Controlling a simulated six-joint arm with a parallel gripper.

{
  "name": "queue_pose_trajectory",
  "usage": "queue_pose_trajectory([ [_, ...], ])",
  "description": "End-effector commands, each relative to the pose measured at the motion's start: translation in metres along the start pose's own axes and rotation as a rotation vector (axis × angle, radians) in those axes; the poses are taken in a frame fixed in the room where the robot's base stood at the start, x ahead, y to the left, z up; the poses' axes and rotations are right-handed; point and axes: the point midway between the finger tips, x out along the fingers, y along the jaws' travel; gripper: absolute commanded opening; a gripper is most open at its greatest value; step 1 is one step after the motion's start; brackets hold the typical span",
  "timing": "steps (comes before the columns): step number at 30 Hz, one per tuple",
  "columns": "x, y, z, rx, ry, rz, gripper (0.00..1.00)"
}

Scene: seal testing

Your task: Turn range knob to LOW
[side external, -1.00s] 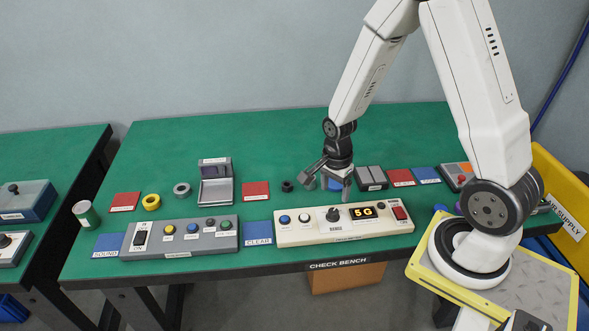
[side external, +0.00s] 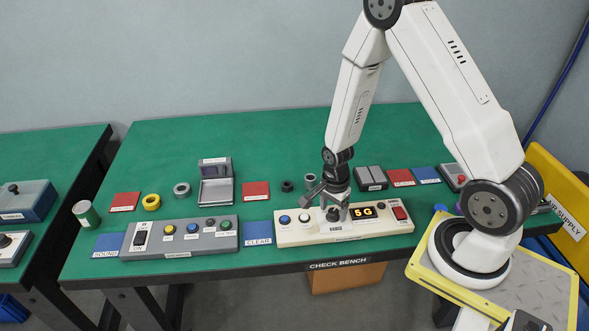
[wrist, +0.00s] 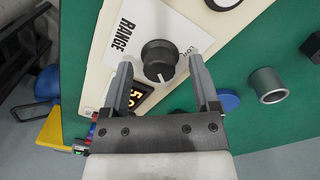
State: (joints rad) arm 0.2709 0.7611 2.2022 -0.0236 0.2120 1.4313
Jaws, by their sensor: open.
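The range knob (wrist: 159,60) is black and round with a white pointer line. It sits on a white plate marked RANGE on the cream panel (side external: 290,238). In the side view the knob (side external: 333,215) is partly hidden by my gripper. My gripper (wrist: 160,75) is open, with one finger on each side of the knob and visible space between fingers and knob. In the side view my gripper (side external: 327,203) is low over the panel at the knob. The pointer line faces the gripper's side in the wrist view. A LOW label is partly readable beside the knob.
A lit display (side external: 362,212) reading 5G and a red switch (side external: 400,213) lie right of the knob. Blue and white buttons (side external: 294,218) lie to its left. A grey panel (side external: 180,238) stands further left. A grey ring (wrist: 268,86) and a blue disc (wrist: 228,100) lie behind.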

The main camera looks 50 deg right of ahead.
Motion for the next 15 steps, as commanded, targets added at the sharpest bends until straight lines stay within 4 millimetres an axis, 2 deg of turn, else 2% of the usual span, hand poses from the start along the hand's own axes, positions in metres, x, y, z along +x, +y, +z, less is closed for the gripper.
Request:
queue_pose_trajectory([
  [7,0.0004,0.0,0.0,0.0,0.0,0.0,0.78],
  [8,0.0004,0.0,0.0,0.0,0.0,0.0,0.75],
  [9,0.0004,0.0,0.0,0.0,0.0,0.0,0.62],
  [15,0.0003,0.0,0.0,0.0,0.0,0.0,0.0],
])
